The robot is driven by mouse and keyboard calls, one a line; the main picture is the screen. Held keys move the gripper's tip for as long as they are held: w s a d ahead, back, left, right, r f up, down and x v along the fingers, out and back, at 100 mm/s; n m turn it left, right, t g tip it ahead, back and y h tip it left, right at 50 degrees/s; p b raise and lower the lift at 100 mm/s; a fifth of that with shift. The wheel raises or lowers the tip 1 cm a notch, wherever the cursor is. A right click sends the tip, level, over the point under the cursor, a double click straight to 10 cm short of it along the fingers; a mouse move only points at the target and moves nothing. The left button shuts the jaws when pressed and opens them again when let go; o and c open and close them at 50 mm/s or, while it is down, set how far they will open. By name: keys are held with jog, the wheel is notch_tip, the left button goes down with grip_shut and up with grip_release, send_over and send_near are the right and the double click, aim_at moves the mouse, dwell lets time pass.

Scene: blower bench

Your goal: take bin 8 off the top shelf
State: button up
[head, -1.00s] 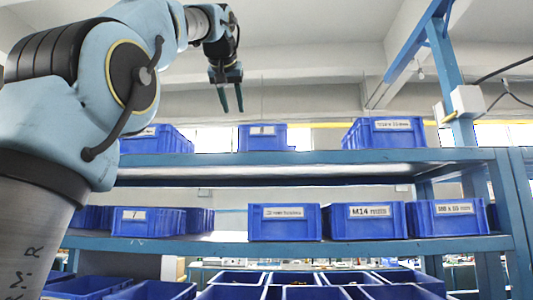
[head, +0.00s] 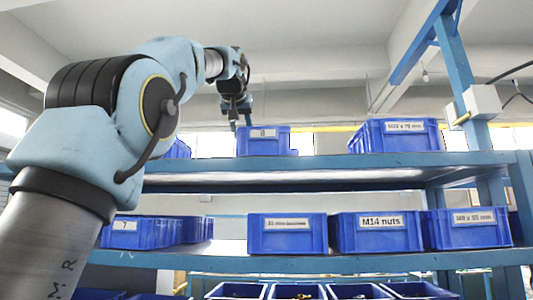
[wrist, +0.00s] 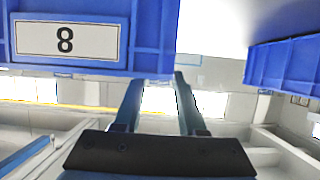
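Bin 8 is a blue bin (head: 263,142) on the top shelf (head: 330,160), with a white label reading 8 on its front. Its label and front (wrist: 66,40) fill the upper left of the wrist view. My gripper (head: 241,124) is at the upper left corner of bin 8 in the head view, fingers pointing down. In the wrist view my gripper (wrist: 159,77) has its two fingers apart with an empty gap between them. The left fingertip appears at the bin's lower right edge there; I cannot tell whether it touches. The bin's inside is hidden.
A larger labelled blue bin (head: 395,136) stands right on the top shelf, with free shelf between. Another blue bin (head: 178,149) is left, partly behind my arm. The lower shelf (head: 340,262) holds several bins, including bin 7 (head: 140,232) and M14 nuts (head: 379,232).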

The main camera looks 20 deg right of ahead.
jog(key=shift+p+x, duration=0.3)
jog(key=shift+x, duration=1.15)
jog(key=shift+c, duration=0.2)
grip_shut()
